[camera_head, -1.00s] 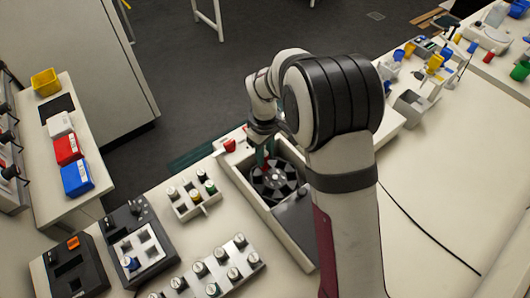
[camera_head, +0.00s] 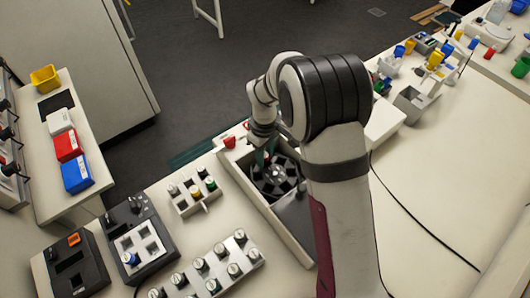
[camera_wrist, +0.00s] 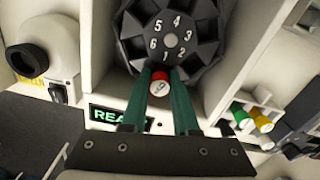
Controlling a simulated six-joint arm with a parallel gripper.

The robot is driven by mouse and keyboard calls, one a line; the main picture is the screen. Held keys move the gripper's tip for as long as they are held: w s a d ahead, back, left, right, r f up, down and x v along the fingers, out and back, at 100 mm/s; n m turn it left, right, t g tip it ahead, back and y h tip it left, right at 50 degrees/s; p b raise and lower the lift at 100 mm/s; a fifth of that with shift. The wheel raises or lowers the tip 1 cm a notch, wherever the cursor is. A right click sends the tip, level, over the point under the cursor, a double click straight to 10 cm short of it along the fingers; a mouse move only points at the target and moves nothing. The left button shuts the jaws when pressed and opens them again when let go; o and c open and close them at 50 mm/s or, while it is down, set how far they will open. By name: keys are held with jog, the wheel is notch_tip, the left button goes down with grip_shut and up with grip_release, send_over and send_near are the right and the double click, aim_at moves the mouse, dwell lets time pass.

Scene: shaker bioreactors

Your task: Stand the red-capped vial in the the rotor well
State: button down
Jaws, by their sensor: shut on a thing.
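The red-capped vial (camera_wrist: 159,84) is between the green fingers of my gripper (camera_wrist: 161,72) in the wrist view. The dark rotor (camera_wrist: 172,42), with numbered positions around a grey hub, lies just beyond the fingertips. The vial is at the rotor's near edge, near numbers 6 and 1. I cannot tell whether its lower end is inside a well. In the head view, my gripper (camera_head: 264,157) is over the far-left side of the rotor (camera_head: 277,177).
The rotor sits in a pale open housing (camera_head: 262,207), whose walls surround it. A small rack (camera_head: 183,208) with capped vials stands left of it; a longer grey rack (camera_head: 205,283) is in front. A lit green display (camera_wrist: 105,115) is beside the gripper.

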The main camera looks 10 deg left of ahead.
aim_at(281, 181)
jog(key=c, duration=0.6)
grip_release()
jog(key=shift+r, duration=0.1)
jog(key=shift+r, duration=3.4)
jog(key=s+d+r+m+y, duration=0.1)
jog(key=s+d+r+m, duration=0.4)
jog(key=s, duration=0.3)
jog(key=s+d+r+m, duration=0.5)
jog(key=s+d+m, duration=0.1)
jog(key=s, duration=0.3)
jog(key=s+d+m, duration=0.1)
jog(key=s+m, duration=0.4)
jog(key=s, duration=0.5)
jog(key=shift+d+f+m+y, duration=0.25)
jog(key=shift+f+m+y, duration=0.15)
jog(key=shift+f, duration=0.05)
